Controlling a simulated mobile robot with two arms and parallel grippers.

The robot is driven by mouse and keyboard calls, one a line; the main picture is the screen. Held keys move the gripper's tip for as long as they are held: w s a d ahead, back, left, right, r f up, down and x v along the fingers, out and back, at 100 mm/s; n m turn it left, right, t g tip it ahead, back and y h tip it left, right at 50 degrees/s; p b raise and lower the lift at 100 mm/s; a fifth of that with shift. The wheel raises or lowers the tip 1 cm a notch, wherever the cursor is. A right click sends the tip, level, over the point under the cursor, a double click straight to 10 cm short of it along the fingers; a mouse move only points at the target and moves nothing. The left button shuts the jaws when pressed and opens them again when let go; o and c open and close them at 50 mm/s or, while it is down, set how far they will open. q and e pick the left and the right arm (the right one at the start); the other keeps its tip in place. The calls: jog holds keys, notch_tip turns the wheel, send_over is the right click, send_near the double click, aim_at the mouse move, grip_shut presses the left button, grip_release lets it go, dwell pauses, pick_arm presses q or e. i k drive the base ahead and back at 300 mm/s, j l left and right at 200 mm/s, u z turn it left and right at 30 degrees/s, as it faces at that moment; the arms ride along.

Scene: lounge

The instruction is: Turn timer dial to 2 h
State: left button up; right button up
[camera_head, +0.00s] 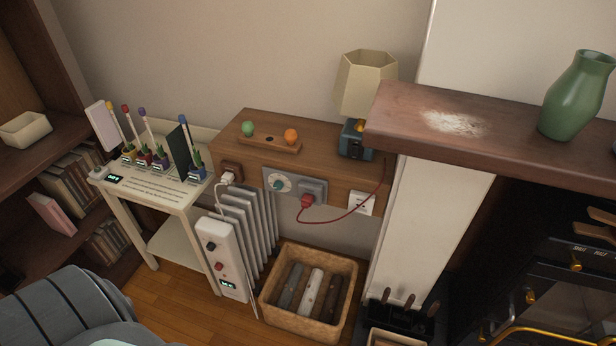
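The timer dial (280,183) is a small round pale knob on a blue-grey plate on the front of a wooden wall shelf box (228,150). Its markings are too small to read, so I cannot tell its setting. Right beside it, a red plug (307,201) sits in a grey socket unit (313,187). A red cord (345,219) runs from the plug up towards the blue-based lamp (354,136) on the box. Neither of my grippers is in view.
A white heater (222,258) and a woven basket of logs (269,299) stand below. A cream stand (146,190) is at left. A dark wooden mantel (480,131) with a green vase (577,96) juts out at right. A grey ribbed form (70,315) fills the lower left.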

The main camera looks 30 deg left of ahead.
aim_at(278, 186)
jog(key=u, duration=1.25)
